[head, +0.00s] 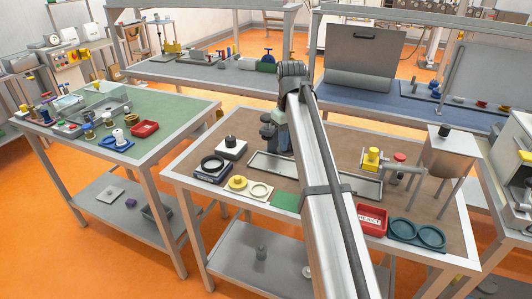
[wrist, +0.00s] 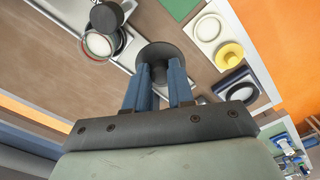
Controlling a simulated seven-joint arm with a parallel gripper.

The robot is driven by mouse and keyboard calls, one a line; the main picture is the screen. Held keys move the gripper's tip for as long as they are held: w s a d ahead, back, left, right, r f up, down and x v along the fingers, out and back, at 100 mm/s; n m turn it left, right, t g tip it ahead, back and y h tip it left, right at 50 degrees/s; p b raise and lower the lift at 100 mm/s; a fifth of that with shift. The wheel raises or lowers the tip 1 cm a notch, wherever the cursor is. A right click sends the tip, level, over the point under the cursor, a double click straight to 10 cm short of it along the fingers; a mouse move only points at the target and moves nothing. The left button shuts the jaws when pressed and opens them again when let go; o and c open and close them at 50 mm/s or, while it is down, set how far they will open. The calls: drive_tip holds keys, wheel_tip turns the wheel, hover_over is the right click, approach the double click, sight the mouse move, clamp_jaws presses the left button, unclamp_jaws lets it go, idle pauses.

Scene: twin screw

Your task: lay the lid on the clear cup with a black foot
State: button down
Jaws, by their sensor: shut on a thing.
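My gripper (wrist: 160,74) has its two blue fingers shut on a dark round lid (wrist: 158,53), whose disc shows just beyond the fingertips in the wrist view. The lid is over a pale metal tray, and its height is hard to tell. A clear, round cup-like thing with a reddish rim (wrist: 97,46) stands to the upper left of the lid, apart from it. A dark round piece (wrist: 107,17) adjoins it; whether this is the black foot is unclear. In the head view my arm hides that spot, and my gripper (head: 268,137) is only partly seen.
A yellow knobbed part (head: 237,183), a pale ring (head: 260,190) and a black ring on a base (head: 212,165) lie at the table's front left. A white block (head: 231,148) stands behind them. A red bin (head: 371,219) and a yellow valve (head: 371,159) are right of my arm.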

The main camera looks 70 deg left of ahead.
drive_tip(key=w+r, duration=0.2)
drive_tip(key=w, duration=0.8)
drive_tip(key=shift+w+d+f, duration=0.1)
drive_tip(key=shift+w+f, duration=0.05)
drive_tip(key=shift+f, duration=1.2)
drive_tip(key=shift+w+d+f, duration=0.1)
drive_tip(key=shift+f, duration=1.2)
drive_tip(key=shift+f, duration=0.8)
drive_tip(key=c, duration=0.9)
unclamp_jaws()
drive_tip(key=shift+o, duration=0.5)
drive_tip(key=o, duration=0.5)
drive_tip(key=shift+c, duration=0.2)
drive_tip(key=shift+r, duration=0.2)
wheel_tip(320, 180, up, 7)
drive_tip(key=shift+f, duration=0.15)
